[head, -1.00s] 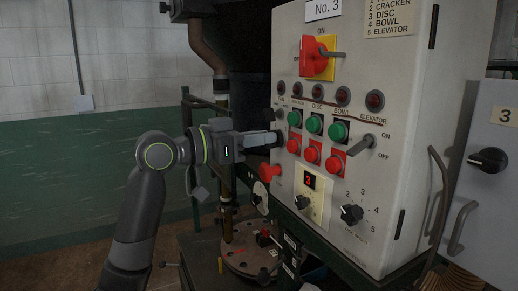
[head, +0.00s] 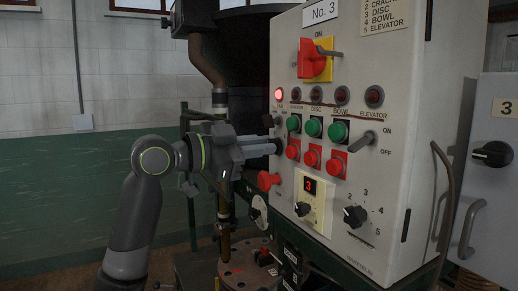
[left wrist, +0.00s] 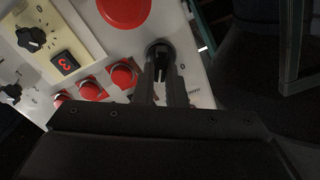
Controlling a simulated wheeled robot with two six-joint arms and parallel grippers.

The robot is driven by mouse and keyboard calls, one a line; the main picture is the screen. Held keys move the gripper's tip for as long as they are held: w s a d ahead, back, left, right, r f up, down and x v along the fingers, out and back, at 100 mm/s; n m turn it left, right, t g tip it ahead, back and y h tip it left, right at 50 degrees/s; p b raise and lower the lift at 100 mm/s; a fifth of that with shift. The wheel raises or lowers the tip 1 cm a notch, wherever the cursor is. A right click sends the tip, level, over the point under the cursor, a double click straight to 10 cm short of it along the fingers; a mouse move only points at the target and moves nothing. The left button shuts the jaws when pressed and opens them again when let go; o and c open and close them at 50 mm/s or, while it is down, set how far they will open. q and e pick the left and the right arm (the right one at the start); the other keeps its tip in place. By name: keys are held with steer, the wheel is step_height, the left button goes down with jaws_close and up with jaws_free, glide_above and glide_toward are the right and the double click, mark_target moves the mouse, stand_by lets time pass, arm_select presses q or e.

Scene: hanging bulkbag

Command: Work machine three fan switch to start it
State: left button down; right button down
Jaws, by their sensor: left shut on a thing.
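The No. 3 machine panel (head: 400,200) is a cream box on the right of the head view. My left gripper (head: 272,147) reaches its left edge and is shut on the fan switch. In the left wrist view, the black fan switch knob (left wrist: 158,47) sits between the two fingers of the gripper (left wrist: 163,82), below a big red button. In the head view the fingers hide most of this knob. The fan lamp (head: 278,94) at the left end of the lamp row glows red. My right gripper is not in view.
A red mushroom button (head: 268,181) sticks out just below my gripper. Red buttons (head: 293,149) and green buttons (head: 294,123) are close to the right of the fingers. A pipe (head: 220,100) stands behind my arm. A grey cabinet (head: 492,200) is at the far right.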

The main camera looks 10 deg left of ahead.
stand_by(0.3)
arm_select(q)
steer(key=c, duration=1.5)
jaws_free()
steer(key=shift+b+v, duration=2.05)
steer(key=shift+v, duration=6.65)
